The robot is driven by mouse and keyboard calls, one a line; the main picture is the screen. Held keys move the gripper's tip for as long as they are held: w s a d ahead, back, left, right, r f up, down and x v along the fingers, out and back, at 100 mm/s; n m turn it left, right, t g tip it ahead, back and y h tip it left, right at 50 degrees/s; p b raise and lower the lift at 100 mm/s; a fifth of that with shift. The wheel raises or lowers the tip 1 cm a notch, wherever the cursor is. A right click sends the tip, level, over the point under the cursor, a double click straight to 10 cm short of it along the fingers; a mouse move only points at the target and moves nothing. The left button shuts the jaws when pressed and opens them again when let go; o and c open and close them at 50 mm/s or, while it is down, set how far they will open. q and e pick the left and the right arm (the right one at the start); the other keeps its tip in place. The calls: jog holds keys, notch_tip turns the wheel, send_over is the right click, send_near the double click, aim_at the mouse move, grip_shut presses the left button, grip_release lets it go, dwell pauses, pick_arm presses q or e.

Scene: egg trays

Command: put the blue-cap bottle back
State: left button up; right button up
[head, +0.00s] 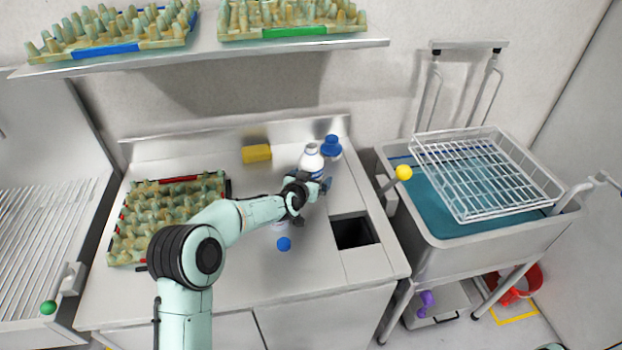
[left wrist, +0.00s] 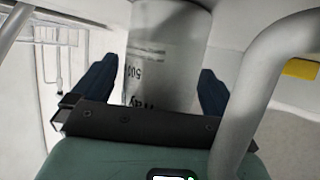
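The blue-cap bottle (head: 331,147) stands at the back right of the counter, near the backsplash. A white-capped bottle (head: 311,158) stands just left of it and partly hides it. My left gripper (head: 322,186) is at the front of these bottles, low over the counter. In the left wrist view its two dark blue fingers (left wrist: 158,88) are spread on either side of a pale bottle body (left wrist: 165,50) with printed text. A narrow gap shows beside the left finger. That bottle's cap is out of that view. My right gripper is not in view.
An egg tray (head: 125,225) lies on the counter at left. A yellow sponge (head: 257,153) lies at the back. A square opening (head: 354,232) is right of the arm. A sink with a wire rack (head: 490,180) stands at right. A shelf (head: 200,52) with egg trays hangs above.

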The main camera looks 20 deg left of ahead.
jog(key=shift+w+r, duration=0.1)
pick_arm(q)
jog(key=shift+r, duration=0.3)
jog(key=shift+s, duration=0.4)
jog(key=b+v, duration=0.2)
jog(key=v, duration=0.9)
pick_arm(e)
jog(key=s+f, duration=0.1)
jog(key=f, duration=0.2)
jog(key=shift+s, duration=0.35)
pick_arm(q)
jog(key=shift+s, duration=0.1)
